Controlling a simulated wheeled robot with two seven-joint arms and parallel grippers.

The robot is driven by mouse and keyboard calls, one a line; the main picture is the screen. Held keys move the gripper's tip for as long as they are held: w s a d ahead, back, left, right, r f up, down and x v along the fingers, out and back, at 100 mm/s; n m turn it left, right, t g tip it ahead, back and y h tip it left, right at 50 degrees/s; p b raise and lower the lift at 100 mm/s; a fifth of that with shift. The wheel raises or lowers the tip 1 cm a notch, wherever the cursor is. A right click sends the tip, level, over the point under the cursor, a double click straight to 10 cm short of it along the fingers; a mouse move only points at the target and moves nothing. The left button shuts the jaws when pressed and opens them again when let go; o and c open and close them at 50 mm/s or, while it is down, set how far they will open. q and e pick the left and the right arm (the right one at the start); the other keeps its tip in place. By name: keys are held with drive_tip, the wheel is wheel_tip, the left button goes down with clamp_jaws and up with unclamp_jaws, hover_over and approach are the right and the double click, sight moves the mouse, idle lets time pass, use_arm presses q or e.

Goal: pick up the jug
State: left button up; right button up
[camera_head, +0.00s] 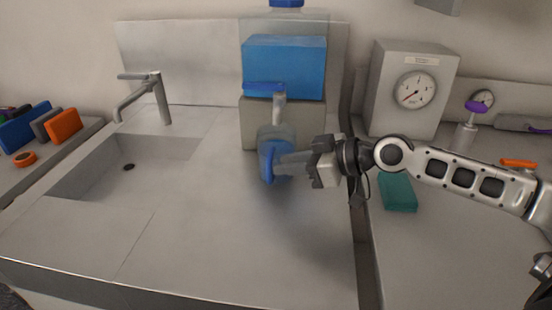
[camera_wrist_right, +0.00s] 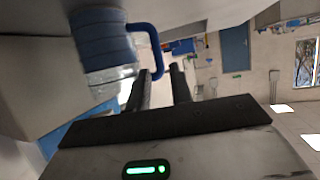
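The jug (camera_head: 283,133) is clear and bluish with a blue handle (camera_head: 267,160). It stands upright under the tap (camera_head: 279,108) of a water dispenser. The left gripper is out of view.
The dispenser's blue tank (camera_head: 284,66) stands behind the jug. A sink with a faucet (camera_head: 160,98) is at left. A gauge box (camera_head: 414,88) and a teal block (camera_head: 397,192) are at right. The front counter (camera_head: 200,250) is clear.

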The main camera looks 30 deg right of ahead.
sight(269, 168)
drive_tip(key=shift+f+p+x, duration=0.15)
drive_tip(key=shift+p+x, duration=0.3)
drive_tip(key=shift+x, duration=0.9)
drive_tip(key=shift+f+p+x, duration=0.15)
drive_tip(key=shift+p+x, duration=0.25)
drive_tip(key=shift+x, duration=0.9)
drive_tip(key=shift+d, duration=0.1)
clamp_jaws()
drive_tip(key=shift+r, duration=0.1)
